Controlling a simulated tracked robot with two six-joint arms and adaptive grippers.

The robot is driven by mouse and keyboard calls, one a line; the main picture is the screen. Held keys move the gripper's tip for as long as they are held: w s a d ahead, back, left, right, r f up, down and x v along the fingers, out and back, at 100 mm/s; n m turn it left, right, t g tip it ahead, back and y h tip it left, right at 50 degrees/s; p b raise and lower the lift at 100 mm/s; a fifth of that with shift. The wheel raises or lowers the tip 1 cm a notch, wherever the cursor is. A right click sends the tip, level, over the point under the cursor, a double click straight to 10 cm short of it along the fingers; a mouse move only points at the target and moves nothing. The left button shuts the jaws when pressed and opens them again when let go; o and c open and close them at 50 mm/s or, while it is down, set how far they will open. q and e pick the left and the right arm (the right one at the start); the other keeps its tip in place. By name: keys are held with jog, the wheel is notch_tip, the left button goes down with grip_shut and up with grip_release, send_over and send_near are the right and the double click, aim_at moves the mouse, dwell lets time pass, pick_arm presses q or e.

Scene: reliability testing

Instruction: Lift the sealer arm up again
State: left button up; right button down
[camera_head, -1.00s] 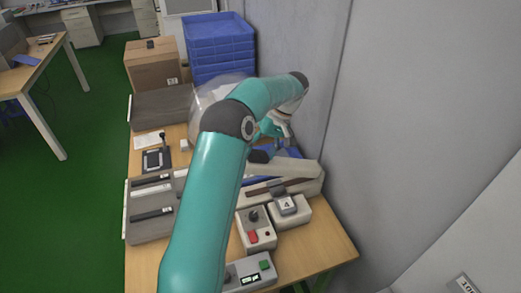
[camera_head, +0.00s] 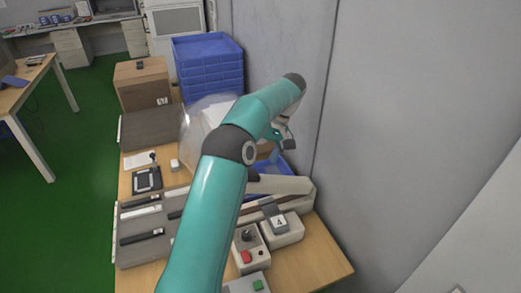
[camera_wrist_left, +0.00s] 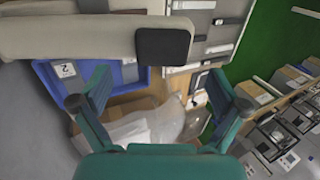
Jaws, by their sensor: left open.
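The sealer arm (camera_head: 285,184) is a pale beige bar lying low along the sealer's base, near the wall. Whether it touches the base I cannot tell. In the left wrist view it crosses the top of the picture as a light bar (camera_wrist_left: 75,38) with a dark block (camera_wrist_left: 163,46) at its end. My left gripper (camera_head: 276,150) is just beyond the sealer arm in the head view, partly hidden by my own forearm. In the left wrist view the gripper (camera_wrist_left: 158,82) is open and empty, with the bar apart from its fingertips. My right gripper is not in view.
A blue tray (camera_wrist_left: 52,82) lies beside the bar. A control box (camera_head: 246,256) with a red button and a box marked A (camera_head: 279,222) stand in front. Stacked blue crates (camera_head: 208,52) and a cardboard box (camera_head: 142,84) are at the back. The wall (camera_head: 350,110) is close on the right.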

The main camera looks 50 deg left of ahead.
pick_arm(q)
jog(key=v, duration=0.3)
dwell(0.7)
